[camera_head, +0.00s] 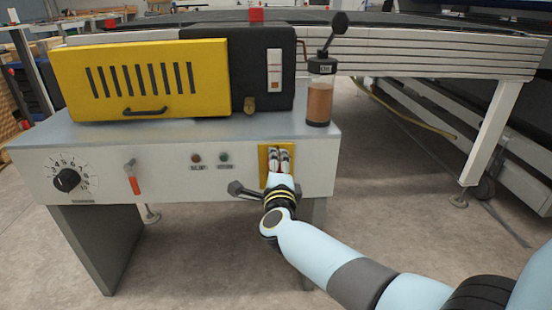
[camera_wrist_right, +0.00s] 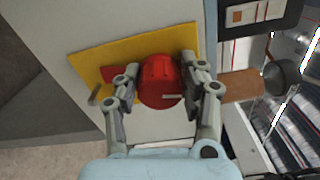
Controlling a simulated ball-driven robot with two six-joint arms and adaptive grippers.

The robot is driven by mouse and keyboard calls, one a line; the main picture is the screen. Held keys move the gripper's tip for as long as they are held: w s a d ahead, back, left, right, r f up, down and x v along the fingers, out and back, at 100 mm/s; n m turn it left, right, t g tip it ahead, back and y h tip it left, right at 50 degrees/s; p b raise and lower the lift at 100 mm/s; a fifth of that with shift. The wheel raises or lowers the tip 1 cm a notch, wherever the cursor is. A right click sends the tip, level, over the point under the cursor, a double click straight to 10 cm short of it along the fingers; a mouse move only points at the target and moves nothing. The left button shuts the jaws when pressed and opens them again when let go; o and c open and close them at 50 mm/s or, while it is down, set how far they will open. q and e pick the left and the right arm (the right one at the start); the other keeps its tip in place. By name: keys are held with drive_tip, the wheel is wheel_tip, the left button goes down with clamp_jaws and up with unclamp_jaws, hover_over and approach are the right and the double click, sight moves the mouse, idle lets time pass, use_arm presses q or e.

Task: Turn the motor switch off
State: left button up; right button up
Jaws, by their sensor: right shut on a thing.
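The motor switch is a red knob (camera_wrist_right: 160,78) on a yellow plate (camera_wrist_right: 96,56) in the right wrist view. In the head view the yellow plate (camera_head: 263,154) sits at the right end of the machine's front panel, and my gripper hides most of the knob. My right gripper (camera_wrist_right: 166,92) is shut on the red knob, with one finger on each side of it. It also shows in front of the plate in the head view (camera_head: 280,158). A small red tab (camera_wrist_right: 108,73) shows left of the knob. My left gripper is not in view.
On top are a yellow slotted cover (camera_head: 210,70) and a brown-filled bottle (camera_head: 319,102). Floor space is clear in front.

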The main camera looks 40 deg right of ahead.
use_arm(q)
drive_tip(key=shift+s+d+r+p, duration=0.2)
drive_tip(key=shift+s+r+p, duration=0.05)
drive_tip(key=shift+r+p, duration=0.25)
use_arm(e)
drive_tip(key=shift+n, duration=1.1)
drive_tip(key=shift+f, duration=0.1)
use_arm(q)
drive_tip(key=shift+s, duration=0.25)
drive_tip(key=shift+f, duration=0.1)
use_arm(e)
drive_tip(key=o, duration=1.2)
drive_tip(key=shift+a, duration=0.1)
drive_tip(key=shift+c, duration=0.2)
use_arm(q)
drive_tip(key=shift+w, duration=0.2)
use_arm(e)
drive_tip(key=v, duration=1.2)
drive_tip(key=shift+s, duration=0.1)
